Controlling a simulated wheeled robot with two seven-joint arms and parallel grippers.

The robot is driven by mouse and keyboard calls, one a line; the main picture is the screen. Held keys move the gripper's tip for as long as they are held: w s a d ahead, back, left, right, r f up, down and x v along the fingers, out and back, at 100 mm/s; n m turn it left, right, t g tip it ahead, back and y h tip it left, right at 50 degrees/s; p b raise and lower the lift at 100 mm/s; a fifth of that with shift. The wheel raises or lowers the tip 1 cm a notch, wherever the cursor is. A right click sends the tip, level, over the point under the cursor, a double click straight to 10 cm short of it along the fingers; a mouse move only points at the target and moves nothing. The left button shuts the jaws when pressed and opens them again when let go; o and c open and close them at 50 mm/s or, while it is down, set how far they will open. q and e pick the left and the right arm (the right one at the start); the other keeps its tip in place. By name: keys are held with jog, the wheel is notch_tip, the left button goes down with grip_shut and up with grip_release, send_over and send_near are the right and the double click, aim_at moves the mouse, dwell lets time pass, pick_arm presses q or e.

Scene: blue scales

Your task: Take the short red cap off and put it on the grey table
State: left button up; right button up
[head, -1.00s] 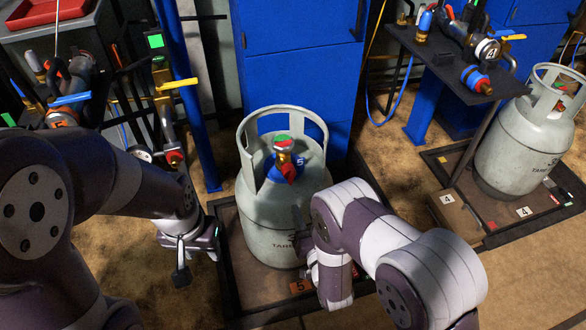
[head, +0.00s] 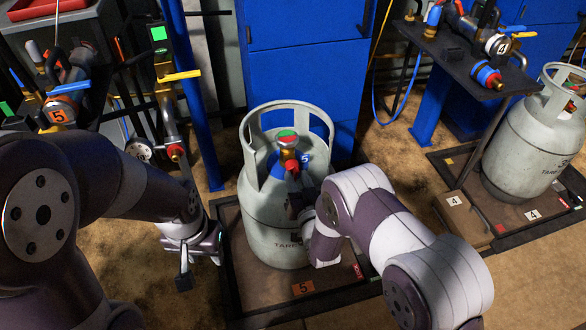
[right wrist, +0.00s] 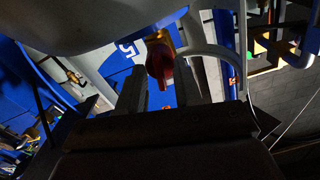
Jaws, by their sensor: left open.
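The short red cap (right wrist: 160,60) sits on the side of the brass valve on top of the middle grey gas cylinder (head: 262,215). In the head view the red cap (head: 292,165) shows below the valve's red and green top. My right gripper (right wrist: 163,90) is open in the right wrist view, its two dark fingers apart with the cap showing between them, apparently untouched. In the head view the right gripper (head: 296,190) is at the cylinder's collar opening, partly hidden. My left gripper (head: 185,268) hangs open and empty left of the cylinder. A grey table (head: 88,22) stands at the upper left.
The cylinder stands on a dark-framed platform (head: 252,300) before a blue cabinet (head: 300,60). Its collar surrounds the valve closely. Pipes with a yellow lever (head: 180,76) stand at left. A dark shelf (head: 450,68) and second cylinder (head: 530,145) are at right.

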grip_shut()
jog(key=shift+n, duration=1.7)
jog(key=n+p, duration=0.1)
jog(key=n, duration=0.5)
jog(key=shift+n, duration=0.4)
